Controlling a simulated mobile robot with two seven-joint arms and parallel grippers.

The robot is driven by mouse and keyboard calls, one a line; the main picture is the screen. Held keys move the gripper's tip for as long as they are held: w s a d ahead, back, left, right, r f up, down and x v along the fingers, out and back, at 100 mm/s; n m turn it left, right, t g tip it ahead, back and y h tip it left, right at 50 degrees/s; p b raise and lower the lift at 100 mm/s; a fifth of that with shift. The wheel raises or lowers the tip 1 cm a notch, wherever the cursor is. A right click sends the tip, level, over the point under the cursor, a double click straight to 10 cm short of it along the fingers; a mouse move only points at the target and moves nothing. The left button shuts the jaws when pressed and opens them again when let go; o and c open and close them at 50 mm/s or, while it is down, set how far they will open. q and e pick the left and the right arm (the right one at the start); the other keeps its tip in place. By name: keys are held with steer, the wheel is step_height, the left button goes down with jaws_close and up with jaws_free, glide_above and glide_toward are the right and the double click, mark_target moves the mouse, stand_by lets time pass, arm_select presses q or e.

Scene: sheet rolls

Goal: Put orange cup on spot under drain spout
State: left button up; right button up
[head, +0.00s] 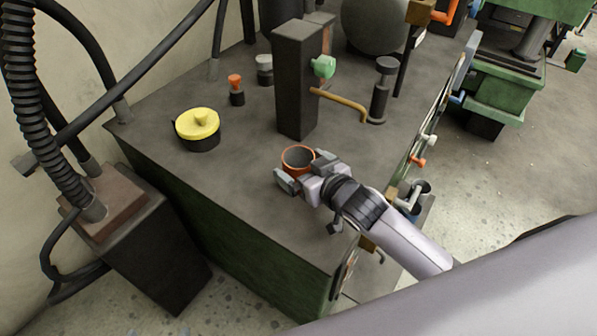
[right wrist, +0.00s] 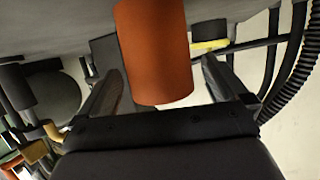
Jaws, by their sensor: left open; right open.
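The orange cup (head: 298,154) stands upright on the dark machine top, open end up. My right gripper (head: 306,172) is open at the cup. In the right wrist view the cup (right wrist: 157,55) lies between the two spread fingers, closer to the left one there; I cannot tell whether it touches. A brass drain spout (head: 340,104) comes out of a dark upright block (head: 296,85) with a green knob (head: 323,67), behind and right of the cup. Its end is near the base of a dark post. No marked spot shows clearly. My left gripper is not in view.
A yellow-lidded pot (head: 198,128) stands left of the block. A small orange-topped piece (head: 236,88) and a grey-topped one (head: 264,68) stand behind it. A dark post (head: 381,88) stands beside the spout end. The machine top (head: 235,180) is bare left of the cup.

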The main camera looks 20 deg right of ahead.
steer(key=shift+x, duration=1.05)
steer(key=c, duration=1.1)
steer(key=shift+c, duration=0.6)
steer(key=shift+r, duration=0.1)
